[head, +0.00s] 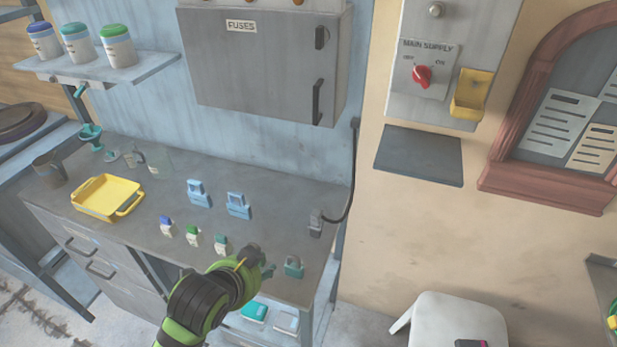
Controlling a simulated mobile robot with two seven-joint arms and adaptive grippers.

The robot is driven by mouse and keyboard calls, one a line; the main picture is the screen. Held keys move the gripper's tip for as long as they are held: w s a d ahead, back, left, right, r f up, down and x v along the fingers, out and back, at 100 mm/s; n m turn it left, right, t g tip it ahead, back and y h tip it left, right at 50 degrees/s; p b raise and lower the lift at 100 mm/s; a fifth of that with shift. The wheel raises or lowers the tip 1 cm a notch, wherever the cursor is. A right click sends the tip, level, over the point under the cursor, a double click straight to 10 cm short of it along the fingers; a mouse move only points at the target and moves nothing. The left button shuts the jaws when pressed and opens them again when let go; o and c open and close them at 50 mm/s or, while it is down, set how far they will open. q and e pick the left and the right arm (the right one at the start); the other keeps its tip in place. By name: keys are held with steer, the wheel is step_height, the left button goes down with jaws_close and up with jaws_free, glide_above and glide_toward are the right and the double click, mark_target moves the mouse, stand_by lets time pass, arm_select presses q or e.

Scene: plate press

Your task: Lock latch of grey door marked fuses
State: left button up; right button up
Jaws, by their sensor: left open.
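The grey door marked fuses (262,68) is on the wall cabinet at the top centre and looks closed. Its label plate (241,26) reads FUSES. A small dark latch (321,38) is near the upper right edge of the door, and a long dark handle (317,102) is below it. From here I cannot tell whether the latch is turned to locked. My left gripper (266,270) is low over the front of the workbench, well below the door and apart from it. It is open, its fingers partly hidden by my own wrist. My right gripper is out of view.
The workbench (300,205) holds a yellow tray (107,197), blue padlocks (238,205), a teal padlock (293,266) beside my left gripper, and several small coloured pieces. A main supply panel (428,65) with a red switch is to the right. A white stool (450,315) stands lower right.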

arm_select(q)
steer(key=w+d+r+m+t+h, duration=0.1)
steer(key=w+d+r+m+t, duration=0.15)
steer(key=w+r+m, duration=0.5)
steer(key=w+d+r+m+t+h, duration=0.15)
steer(key=w+d+r+m, duration=0.3)
steer(key=r, duration=0.65)
steer(key=m+t, duration=0.4)
steer(key=m, duration=1)
glide_toward(316, 37)
steer(key=w, duration=0.4)
steer(key=shift+h, duration=0.45)
steer(key=shift+d+p+x, duration=0.15)
steer(key=shift+p+x, duration=0.65)
steer(key=shift+x, duration=0.65)
steer(key=shift+d+p+x, duration=0.2)
steer(key=shift+p+x, duration=0.55)
steer(key=shift+x, duration=0.65)
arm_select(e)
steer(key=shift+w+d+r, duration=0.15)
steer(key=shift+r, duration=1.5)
arm_select(q)
steer(key=shift+s+f, duration=0.1)
steer(key=shift+f, duration=0.05)
jaws_close()
